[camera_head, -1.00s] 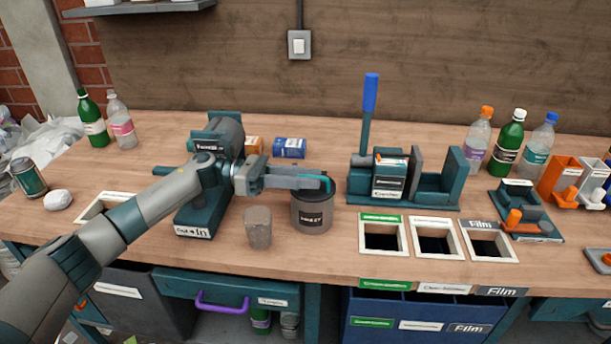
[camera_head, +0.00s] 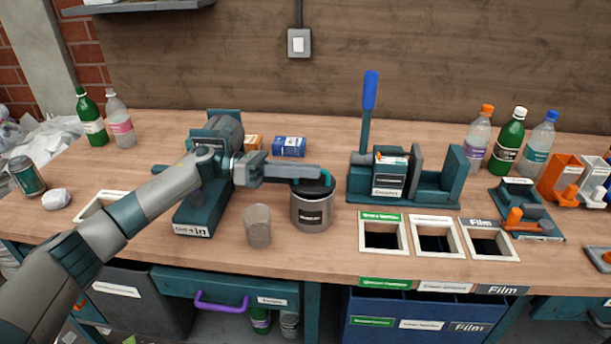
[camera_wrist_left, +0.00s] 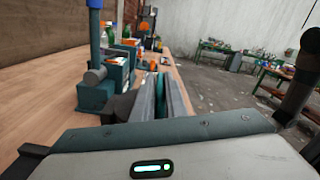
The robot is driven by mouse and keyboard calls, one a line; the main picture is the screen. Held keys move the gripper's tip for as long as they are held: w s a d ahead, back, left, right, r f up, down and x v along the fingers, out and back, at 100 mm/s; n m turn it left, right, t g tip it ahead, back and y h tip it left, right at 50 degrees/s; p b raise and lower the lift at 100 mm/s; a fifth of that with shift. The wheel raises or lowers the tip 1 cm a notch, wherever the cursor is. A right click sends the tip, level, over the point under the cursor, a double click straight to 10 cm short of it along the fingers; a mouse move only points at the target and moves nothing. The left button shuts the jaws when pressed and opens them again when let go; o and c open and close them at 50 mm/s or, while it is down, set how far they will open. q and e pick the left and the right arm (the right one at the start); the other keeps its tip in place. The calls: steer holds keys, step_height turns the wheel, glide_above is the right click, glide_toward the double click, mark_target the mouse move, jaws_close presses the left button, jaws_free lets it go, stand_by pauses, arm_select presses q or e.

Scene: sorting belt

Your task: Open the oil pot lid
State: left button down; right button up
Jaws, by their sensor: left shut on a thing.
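The oil pot (camera_head: 312,211) is a grey cylinder with a dark label, standing upright on the workbench near the middle. Its dark lid (camera_head: 316,188) is over the pot's top, with a teal handle partly hidden by my fingers. I cannot tell whether there is a gap between lid and pot. My left gripper (camera_head: 318,174) reaches in from the left and is shut on the lid's handle. In the left wrist view, the fingers (camera_wrist_left: 161,96) have a teal piece between them. My right gripper is not in view.
A grey cup (camera_head: 257,227) stands just left of the pot. A teal machine (camera_head: 205,185) is behind my forearm. A press with a blue lever (camera_head: 370,92) stands right of the pot, behind the sorting openings (camera_head: 435,238). Bottles stand at both sides.

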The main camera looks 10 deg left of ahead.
arm_select(q)
steer(key=shift+w+r+n+b, duration=0.35)
steer(key=shift+w+r+n, duration=0.25)
steer(key=shift+n, duration=0.6)
steer(key=shift+w+r+n, duration=0.1)
steer(key=shift+r+n, duration=0.05)
steer(key=shift+n, duration=0.15)
steer(key=shift+w+r+n, duration=0.1)
steer(key=shift+w+n, duration=0.05)
steer(key=shift+n, duration=0.15)
steer(key=shift+w+r+n+b, duration=0.4)
steer(key=shift+w+b, duration=0.1)
steer(key=shift+b, duration=0.4)
steer(key=shift+w+r, duration=0.15)
steer(key=shift+r, duration=0.05)
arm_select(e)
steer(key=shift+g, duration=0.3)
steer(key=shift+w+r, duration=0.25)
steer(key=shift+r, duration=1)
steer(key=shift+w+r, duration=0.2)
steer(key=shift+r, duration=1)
